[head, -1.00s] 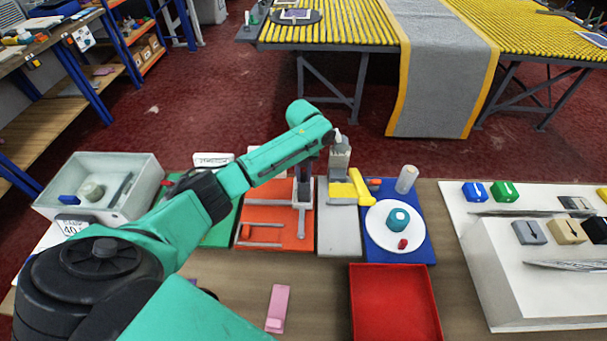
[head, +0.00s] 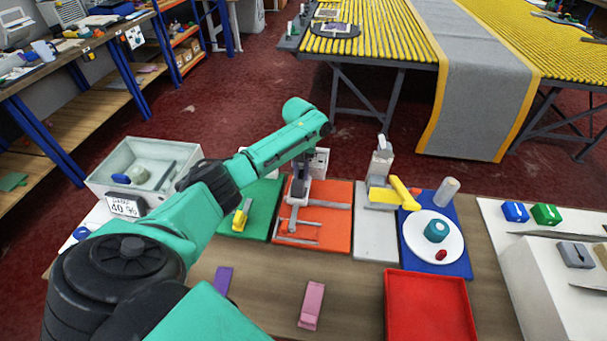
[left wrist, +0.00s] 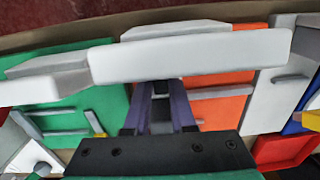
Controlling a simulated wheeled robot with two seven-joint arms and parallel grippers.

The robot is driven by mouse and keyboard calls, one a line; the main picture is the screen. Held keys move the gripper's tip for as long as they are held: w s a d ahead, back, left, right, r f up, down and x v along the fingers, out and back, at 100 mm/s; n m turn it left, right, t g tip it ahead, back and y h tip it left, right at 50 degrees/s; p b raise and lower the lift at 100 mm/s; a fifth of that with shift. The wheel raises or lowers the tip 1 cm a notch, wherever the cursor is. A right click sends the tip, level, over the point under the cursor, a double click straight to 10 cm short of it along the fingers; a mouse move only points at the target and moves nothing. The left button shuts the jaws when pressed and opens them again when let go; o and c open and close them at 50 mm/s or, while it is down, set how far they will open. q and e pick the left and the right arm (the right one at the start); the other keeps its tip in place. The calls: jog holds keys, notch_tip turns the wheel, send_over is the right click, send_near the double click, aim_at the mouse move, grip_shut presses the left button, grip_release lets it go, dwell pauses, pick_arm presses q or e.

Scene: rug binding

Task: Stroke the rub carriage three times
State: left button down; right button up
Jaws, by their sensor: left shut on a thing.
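The orange board (head: 338,230) lies mid-table with grey bars and rails on it. The rub carriage appears to be the grey piece with a cross bar (head: 322,204) on this board; its top is hidden by my gripper. My left gripper (head: 298,194) points down over the left-middle of the board and is shut on the carriage. In the left wrist view my purple fingers (left wrist: 160,108) reach down over the orange board (left wrist: 222,108), and a white block (left wrist: 190,56) covers much of the area beyond them. My right gripper is not in view.
A green board (head: 262,222) lies left of the orange one, a grey board (head: 375,235) right of it. Further right are a blue board (head: 455,262) with a white disc and a red tray (head: 428,305). A pink block (head: 312,305) lies in front.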

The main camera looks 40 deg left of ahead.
pick_arm(q)
jog(key=shift+s+a, duration=0.1)
jog(key=shift+a, duration=0.25)
jog(key=shift+d+r, duration=0.1)
jog(key=shift+d, duration=0.1)
jog(key=c, duration=1)
grip_release()
jog(key=shift+o, duration=1.2)
jog(key=shift+a, duration=0.15)
jog(key=shift+s+a, duration=0.1)
jog(key=shift+a, duration=0.1)
jog(key=shift+d, duration=0.25)
notch_tip(320, 180, up, 14)
jog(key=b, duration=0.2)
jog(key=shift+a+r+b, duration=0.2)
jog(key=shift+a+b, duration=0.05)
jog(key=shift+b, duration=0.1)
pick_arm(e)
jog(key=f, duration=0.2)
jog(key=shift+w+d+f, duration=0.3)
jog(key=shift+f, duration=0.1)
